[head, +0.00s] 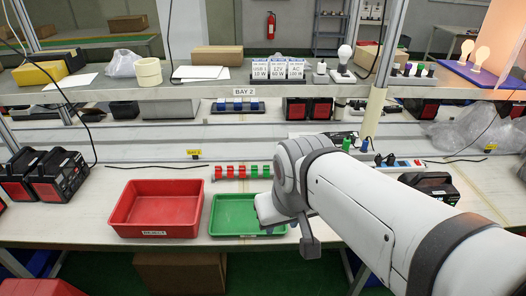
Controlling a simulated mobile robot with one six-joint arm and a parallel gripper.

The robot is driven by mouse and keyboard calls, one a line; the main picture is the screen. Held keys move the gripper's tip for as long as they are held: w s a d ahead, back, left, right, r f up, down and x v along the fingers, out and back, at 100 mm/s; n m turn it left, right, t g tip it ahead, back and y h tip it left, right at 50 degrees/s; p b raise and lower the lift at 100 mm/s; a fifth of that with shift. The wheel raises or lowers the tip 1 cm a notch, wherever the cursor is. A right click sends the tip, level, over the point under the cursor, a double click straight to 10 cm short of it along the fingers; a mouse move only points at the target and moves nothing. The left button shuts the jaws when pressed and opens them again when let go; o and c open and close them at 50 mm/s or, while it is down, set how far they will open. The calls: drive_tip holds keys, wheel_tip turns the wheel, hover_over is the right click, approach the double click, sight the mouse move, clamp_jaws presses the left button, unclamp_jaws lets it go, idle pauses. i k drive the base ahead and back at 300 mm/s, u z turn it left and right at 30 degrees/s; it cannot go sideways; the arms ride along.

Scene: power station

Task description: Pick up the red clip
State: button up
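Several red clips (230,171) stand in a row on a rail on the workbench, with green clips (254,171) at the right end of the same row. My gripper (266,209) is at the end of my white arm, over the right part of the green tray (224,228). It is nearer to me than the clip row and a little to its right. My wrist hides part of the tray and perhaps the end of the row. The fingers do not show clearly, so I cannot tell whether they are open or hold anything.
A red tray (132,232) labelled REJECT stands left of the green tray. Black-and-red power units (60,177) stand at the left, and another black unit (432,187) at the right. A shelf (205,90) with boxes and bulbs runs above the bench. A power strip (398,163) lies behind my arm.

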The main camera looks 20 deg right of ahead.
sight(242, 169)
drive_tip(key=z, duration=0.05)
drive_tip(key=i, duration=1)
